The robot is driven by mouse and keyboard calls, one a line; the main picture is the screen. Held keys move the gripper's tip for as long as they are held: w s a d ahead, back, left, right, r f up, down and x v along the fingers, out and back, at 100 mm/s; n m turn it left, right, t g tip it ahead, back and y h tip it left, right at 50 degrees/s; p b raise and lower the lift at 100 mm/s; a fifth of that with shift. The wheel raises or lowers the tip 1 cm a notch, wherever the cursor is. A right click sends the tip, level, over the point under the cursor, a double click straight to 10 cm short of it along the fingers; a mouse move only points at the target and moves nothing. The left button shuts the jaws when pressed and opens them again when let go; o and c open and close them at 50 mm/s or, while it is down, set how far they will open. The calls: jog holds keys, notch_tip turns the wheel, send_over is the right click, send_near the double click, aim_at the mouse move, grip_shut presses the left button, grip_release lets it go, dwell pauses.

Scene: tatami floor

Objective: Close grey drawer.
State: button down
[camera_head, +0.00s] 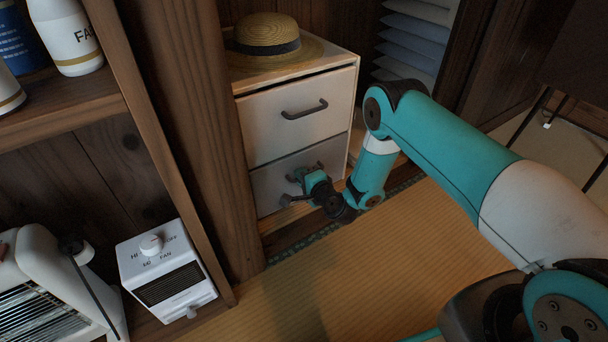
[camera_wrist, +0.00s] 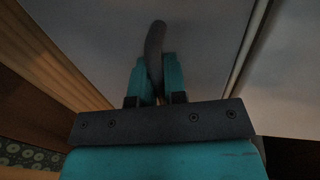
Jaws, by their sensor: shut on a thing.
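The grey drawer (camera_head: 268,187) is the lower drawer of a small cabinet, and its front looks about flush with the cabinet front. My gripper (camera_head: 303,181) is at this drawer's front, with its fingers at the dark handle. In the wrist view my gripper (camera_wrist: 158,75) is shut on the curved dark handle (camera_wrist: 156,38), which stands between the two teal fingers. The grey drawer front (camera_wrist: 95,45) fills much of that view. My gripper hides part of the handle and the drawer front in the head view.
The white upper drawer (camera_head: 290,122) looks shut. A straw hat (camera_head: 262,31) lies on the cabinet. A wooden post (camera_head: 205,130) stands close to its left. A white fan heater (camera_head: 165,270) and shelf bottles (camera_head: 68,38) are further left. The tatami floor (camera_head: 380,270) in front is clear.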

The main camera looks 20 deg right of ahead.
jog(key=c, duration=1.5)
grip_release()
jog(key=shift+w+a+r, duration=0.1)
jog(key=shift+a+r, duration=0.05)
jog(key=p+v, duration=0.8)
jog(key=p, duration=0.5)
jog(key=p+v, duration=0.9)
jog(key=p, duration=0.3)
jog(key=shift+s+p, duration=0.3)
jog(key=shift+p, duration=0.1)
